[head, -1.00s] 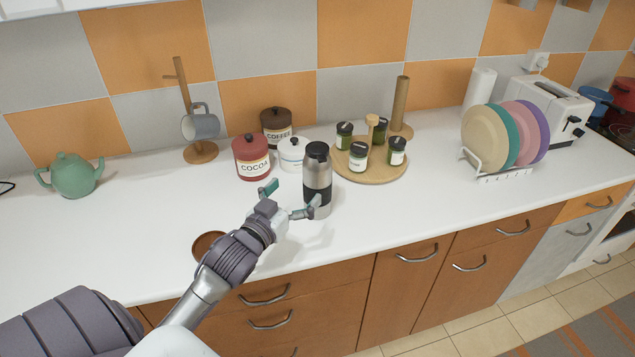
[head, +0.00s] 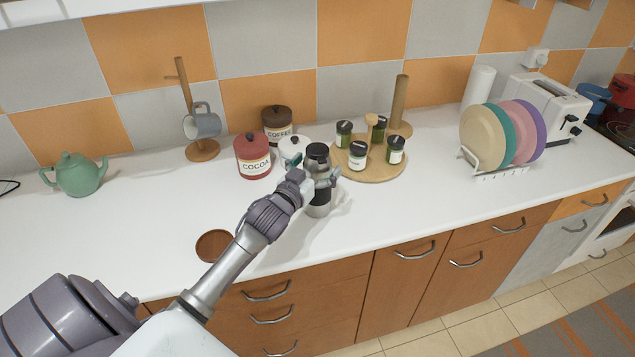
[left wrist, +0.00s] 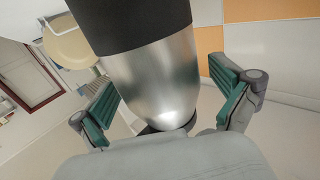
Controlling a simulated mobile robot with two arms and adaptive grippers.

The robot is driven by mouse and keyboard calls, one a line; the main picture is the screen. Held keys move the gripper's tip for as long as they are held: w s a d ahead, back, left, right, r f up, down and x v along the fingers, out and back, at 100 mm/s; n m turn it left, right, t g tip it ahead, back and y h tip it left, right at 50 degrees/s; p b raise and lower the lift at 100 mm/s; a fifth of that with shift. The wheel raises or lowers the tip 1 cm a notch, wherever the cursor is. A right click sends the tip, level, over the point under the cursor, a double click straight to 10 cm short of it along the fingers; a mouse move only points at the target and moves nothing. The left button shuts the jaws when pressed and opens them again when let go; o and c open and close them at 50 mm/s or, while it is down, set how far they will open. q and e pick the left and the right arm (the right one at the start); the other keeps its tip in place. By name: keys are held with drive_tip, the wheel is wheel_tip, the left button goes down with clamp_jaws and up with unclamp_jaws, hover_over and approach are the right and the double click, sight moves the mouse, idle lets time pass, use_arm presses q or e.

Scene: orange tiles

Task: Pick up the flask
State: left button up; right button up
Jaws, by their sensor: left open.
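The flask (head: 319,206) is a steel bottle with a dark top and a black band, standing upright on the white counter. My left gripper (head: 316,176) is at the flask's upper part, partly hiding it in the head view. In the left wrist view, the flask (left wrist: 150,85) lies between the two green-padded fingers of my left gripper (left wrist: 165,105), which are spread apart. Gaps show between the flask and the pads, so it is not gripped. My right gripper is in neither view.
Behind the flask stand a red cocoa canister (head: 252,157), a brown coffee canister (head: 278,124) and a white canister (head: 292,150). A round wooden board (head: 378,174) with small jars is to the right. A brown dish (head: 213,246) lies near the front edge. The counter's left part is mostly clear.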

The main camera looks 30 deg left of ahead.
use_arm(q)
drive_tip(key=c, duration=1.7)
drive_tip(key=shift+c, duration=0.8)
drive_tip(key=shift+r, duration=0.1)
